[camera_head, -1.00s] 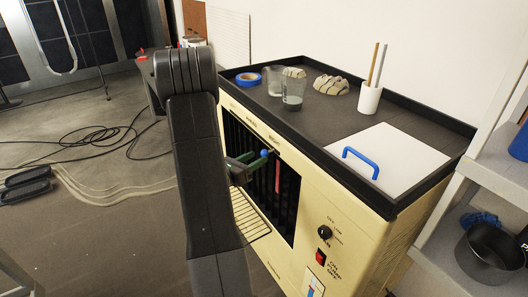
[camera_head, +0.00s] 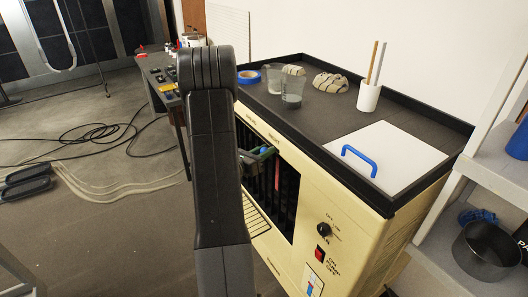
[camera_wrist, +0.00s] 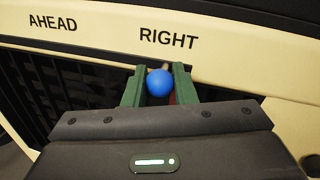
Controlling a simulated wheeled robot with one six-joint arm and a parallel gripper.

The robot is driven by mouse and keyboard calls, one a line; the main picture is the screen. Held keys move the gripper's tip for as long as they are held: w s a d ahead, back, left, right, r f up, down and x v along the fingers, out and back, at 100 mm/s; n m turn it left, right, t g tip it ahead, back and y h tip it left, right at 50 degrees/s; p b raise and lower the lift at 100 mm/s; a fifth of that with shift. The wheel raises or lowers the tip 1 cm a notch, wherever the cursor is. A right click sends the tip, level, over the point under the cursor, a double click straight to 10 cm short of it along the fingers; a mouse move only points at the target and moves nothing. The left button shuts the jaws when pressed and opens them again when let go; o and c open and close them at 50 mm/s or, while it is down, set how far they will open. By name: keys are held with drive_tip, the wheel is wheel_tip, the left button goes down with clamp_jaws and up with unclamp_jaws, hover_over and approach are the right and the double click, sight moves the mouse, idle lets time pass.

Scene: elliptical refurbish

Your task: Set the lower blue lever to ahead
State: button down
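The blue ball knob (camera_wrist: 160,83) of a lever sits below the word RIGHT in the wrist view. It also shows partly in the head view (camera_head: 263,150), at the upper part of the cabinet's dark slotted opening. My gripper (camera_wrist: 160,86) has its two green fingers on either side of the knob. A thin gap seems to show beside it, so the fingers look open around it and not clamped. The word AHEAD (camera_wrist: 53,23) is to the left of RIGHT. A red lever part (camera_head: 277,177) is just below the knob in the head view. My arm hides the left of the opening.
The cream cabinet (camera_head: 375,238) has a dark top with glasses, blue tape (camera_head: 249,76), a white cup (camera_head: 368,97) and a white panel with a blue handle (camera_head: 359,161). A grey shelf (camera_head: 494,180) stands at right. Cables lie on the floor at left.

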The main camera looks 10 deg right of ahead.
drive_tip(key=w+a, duration=0.1)
drive_tip(key=w, duration=0.3)
drive_tip(key=w+a+b, duration=0.1)
drive_tip(key=w+a, duration=0.1)
drive_tip(key=w, duration=0.3)
drive_tip(key=w+a+b, duration=0.1)
drive_tip(key=w+a, duration=0.1)
drive_tip(key=w, duration=0.3)
drive_tip(key=shift+w, duration=0.1)
drive_tip(key=c, duration=1.2)
unclamp_jaws()
drive_tip(key=shift+c, duration=0.2)
drive_tip(key=shift+a, duration=0.1)
drive_tip(key=b+v, duration=0.2)
drive_tip(key=v, duration=1.1)
drive_tip(key=shift+s+a, duration=0.25)
drive_tip(key=shift+s, duration=0.05)
